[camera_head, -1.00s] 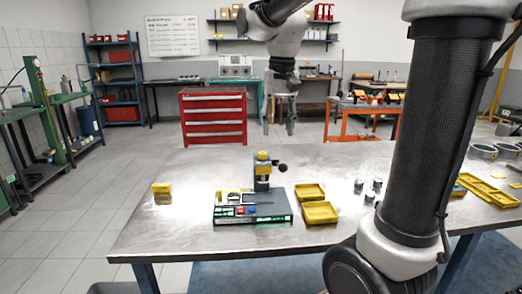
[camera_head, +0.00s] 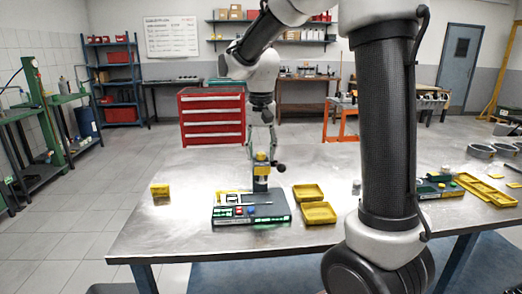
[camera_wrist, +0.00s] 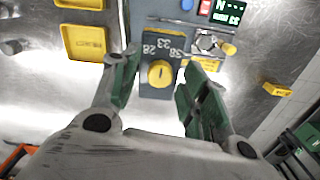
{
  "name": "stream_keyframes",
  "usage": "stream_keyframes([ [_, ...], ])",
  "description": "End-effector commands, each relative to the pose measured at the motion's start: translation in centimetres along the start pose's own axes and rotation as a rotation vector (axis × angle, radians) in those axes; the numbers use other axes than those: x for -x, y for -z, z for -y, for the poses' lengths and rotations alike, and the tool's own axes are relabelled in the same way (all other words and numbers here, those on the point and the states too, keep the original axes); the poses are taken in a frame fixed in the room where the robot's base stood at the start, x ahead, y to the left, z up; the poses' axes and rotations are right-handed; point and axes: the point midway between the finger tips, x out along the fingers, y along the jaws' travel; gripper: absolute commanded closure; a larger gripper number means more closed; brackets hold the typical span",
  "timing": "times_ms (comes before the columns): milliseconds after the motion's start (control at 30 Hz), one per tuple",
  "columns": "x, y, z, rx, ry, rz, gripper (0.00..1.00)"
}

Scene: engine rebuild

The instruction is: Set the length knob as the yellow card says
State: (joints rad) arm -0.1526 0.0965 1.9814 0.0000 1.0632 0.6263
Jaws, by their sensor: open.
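The length knob is a yellow round knob (camera_wrist: 160,73) on a grey block with numbers, upside down in the wrist view; it also shows atop the post of the bench device (camera_head: 262,157). A slim dark mark shows on the knob, but I cannot read its setting surely. My gripper (camera_wrist: 157,68) is open, with one green-padded finger on each side of the knob block. In the head view my gripper (camera_head: 262,145) is just above the post. A small yellow block-like card (camera_head: 160,190) stands at the table's left; it also shows in the wrist view (camera_wrist: 277,90). Its writing is unreadable.
The device base (camera_head: 250,219) has lit green displays and coloured buttons. A black ball handle (camera_head: 281,168) sticks out right of the post. Two yellow trays (camera_head: 320,213) lie to the right. The table is clear between the card and the device.

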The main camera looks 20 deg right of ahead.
Motion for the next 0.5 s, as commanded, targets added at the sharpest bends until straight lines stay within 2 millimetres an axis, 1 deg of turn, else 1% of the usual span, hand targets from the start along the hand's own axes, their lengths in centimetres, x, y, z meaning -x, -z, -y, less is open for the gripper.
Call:
stream_keyframes([
  [100, 0.01, -0.01, 0.00, 0.000, 0.000, 0.000, 0.55],
  [133, 0.02, -0.01, -0.01, 0.000, 0.000, 0.000, 0.57],
  [267, 0.03, -0.01, -0.01, 0.000, 0.000, 0.000, 0.80],
  [300, 0.03, -0.01, -0.01, 0.000, 0.000, 0.000, 0.88],
  [367, 0.03, -0.01, -0.01, 0.000, 0.000, 0.000, 0.99],
  [400, 0.04, -0.01, -0.01, 0.000, 0.000, 0.000, 1.00],
  [500, 0.04, -0.01, -0.01, 0.001, 0.000, 0.000, 1.00],
])
